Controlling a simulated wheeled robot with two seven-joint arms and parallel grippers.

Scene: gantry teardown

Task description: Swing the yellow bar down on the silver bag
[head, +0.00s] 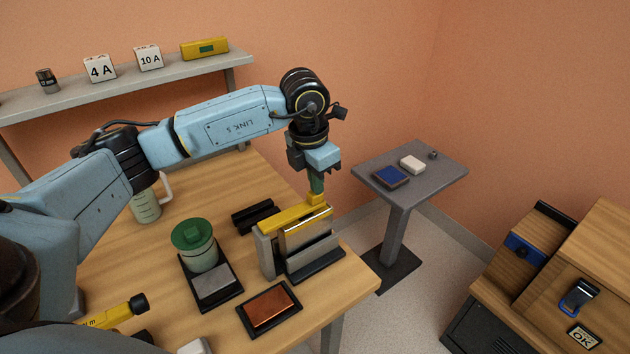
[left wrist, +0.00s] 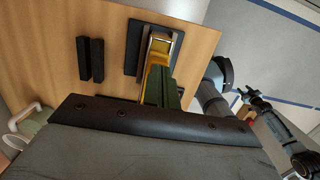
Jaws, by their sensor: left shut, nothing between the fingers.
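The yellow bar (head: 290,217) lies nearly level along the top of a grey press on the table's right part. It also shows in the left wrist view (left wrist: 160,48), below the fingers. The silver bag (head: 306,236) stands upright at the press, right beside and below the bar; I cannot tell whether the bar presses on it. My left gripper (head: 317,187) points down over the bar's far end, its green fingers shut and empty. The fingertips are at or just above the raised yellow end; contact is unclear.
A green-lidded jar (head: 199,247) and a copper block on a black tray (head: 268,311) stand in front and left of the press. Black rails (head: 254,216) lie behind it. A grey side table (head: 440,172) stands to the right, across a floor gap.

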